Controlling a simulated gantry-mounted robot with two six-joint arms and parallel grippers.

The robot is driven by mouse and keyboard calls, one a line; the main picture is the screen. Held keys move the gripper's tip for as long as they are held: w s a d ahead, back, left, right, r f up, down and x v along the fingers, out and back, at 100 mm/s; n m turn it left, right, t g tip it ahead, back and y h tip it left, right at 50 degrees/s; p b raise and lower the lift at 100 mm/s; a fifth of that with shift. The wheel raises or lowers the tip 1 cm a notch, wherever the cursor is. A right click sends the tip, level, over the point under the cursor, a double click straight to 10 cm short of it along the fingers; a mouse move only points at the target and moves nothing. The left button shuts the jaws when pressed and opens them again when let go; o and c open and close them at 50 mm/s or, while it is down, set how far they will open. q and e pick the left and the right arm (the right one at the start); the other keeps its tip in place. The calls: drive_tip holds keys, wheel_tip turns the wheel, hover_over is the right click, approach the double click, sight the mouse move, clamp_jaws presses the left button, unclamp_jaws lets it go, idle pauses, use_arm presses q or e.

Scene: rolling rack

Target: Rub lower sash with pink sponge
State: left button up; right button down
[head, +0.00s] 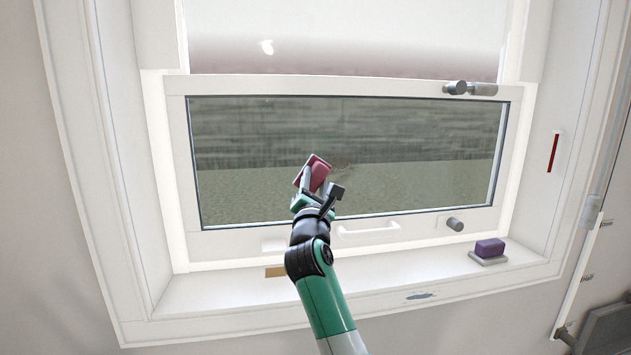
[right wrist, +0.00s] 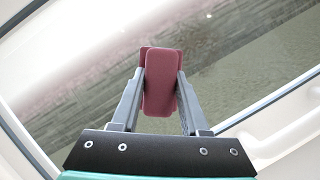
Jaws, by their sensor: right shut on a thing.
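My right gripper (head: 318,190) is shut on the pink sponge (head: 319,174), with one finger on each side of it. In the right wrist view the sponge (right wrist: 162,84) sits between the two fingertips. The lower sash (head: 345,160) is a white frame around a glass pane. The sponge is in front of the lower middle of that pane. I cannot tell whether the sponge touches the glass. My left gripper is not in view.
A purple sponge (head: 489,248) rests on a small holder at the right of the white sill (head: 340,296). A white handle (head: 368,230) and a grey knob (head: 454,224) stick out from the sash's bottom rail. A grey latch (head: 470,88) is at its top right.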

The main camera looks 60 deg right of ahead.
drive_tip(key=shift+w+d, duration=0.2)
drive_tip(key=shift+d, duration=0.05)
idle(0.7)
drive_tip(key=shift+s, duration=0.1)
drive_tip(key=shift+s+d+r+p, duration=0.1)
drive_tip(key=shift+s+d+p, duration=0.15)
drive_tip(key=shift+p, duration=0.25)
drive_tip(key=shift+s+d+p, duration=0.3)
drive_tip(key=shift+s+d, duration=0.7)
drive_tip(key=shift+s, duration=0.25)
drive_tip(key=shift+s+d+p, duration=0.3)
drive_tip(key=shift+s+d, duration=0.7)
drive_tip(key=shift+s, duration=0.2)
drive_tip(key=shift+s+d, duration=0.5)
drive_tip(key=shift+s, duration=0.2)
drive_tip(key=shift+s+d, duration=0.45)
drive_tip(key=shift+s, duration=0.2)
drive_tip(key=shift+s+d, duration=1.15)
drive_tip(key=shift+s, duration=0.1)
